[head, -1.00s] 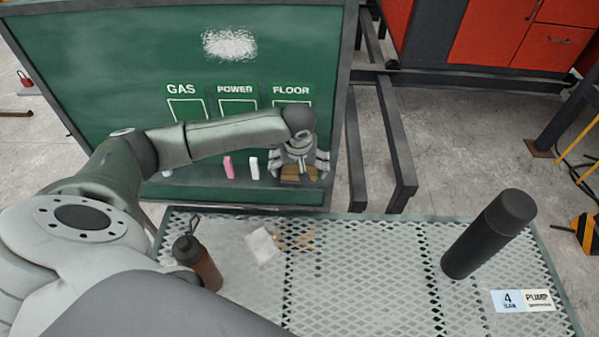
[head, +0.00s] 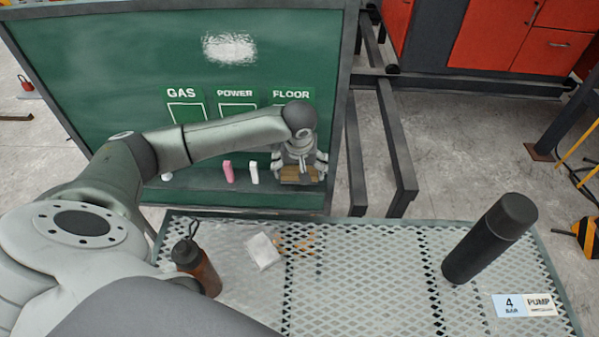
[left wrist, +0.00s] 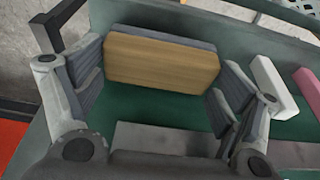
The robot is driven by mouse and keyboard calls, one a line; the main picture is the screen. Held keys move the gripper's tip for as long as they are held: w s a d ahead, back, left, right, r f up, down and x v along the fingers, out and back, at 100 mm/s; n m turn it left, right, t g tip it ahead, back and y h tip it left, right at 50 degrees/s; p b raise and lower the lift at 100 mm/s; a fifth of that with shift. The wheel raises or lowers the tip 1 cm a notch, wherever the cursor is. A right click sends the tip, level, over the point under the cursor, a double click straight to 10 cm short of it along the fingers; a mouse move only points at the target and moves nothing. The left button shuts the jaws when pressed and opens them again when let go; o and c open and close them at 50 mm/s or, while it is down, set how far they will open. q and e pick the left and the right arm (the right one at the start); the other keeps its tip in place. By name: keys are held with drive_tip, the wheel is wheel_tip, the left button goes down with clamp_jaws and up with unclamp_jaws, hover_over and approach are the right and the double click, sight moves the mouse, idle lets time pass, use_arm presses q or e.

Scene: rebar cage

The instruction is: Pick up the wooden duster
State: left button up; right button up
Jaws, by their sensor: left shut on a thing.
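The wooden duster (head: 292,177) is a tan wooden block with a grey pad along one side. It is at the right end of the green board's ledge, below the FLOOR label. It also shows in the left wrist view (left wrist: 160,62), lying between my finger pads. My left gripper (head: 300,175) has come down over it and is shut on it, with one finger at each end. I cannot tell whether the duster still touches the ledge. My right gripper is not in view.
A pink stick (head: 228,171) and a white stick (head: 254,172) stand on the ledge left of the duster. The mesh table (head: 350,290) in front holds a brown bottle (head: 200,268), a white packet (head: 263,251) and a dark cylinder (head: 488,238).

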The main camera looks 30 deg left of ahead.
use_arm(q)
drive_tip(key=s+d+r, duration=0.8)
drive_tip(key=d+r, duration=0.3)
drive_tip(key=shift+d+r, duration=0.25)
drive_tip(key=shift+r, duration=0.1)
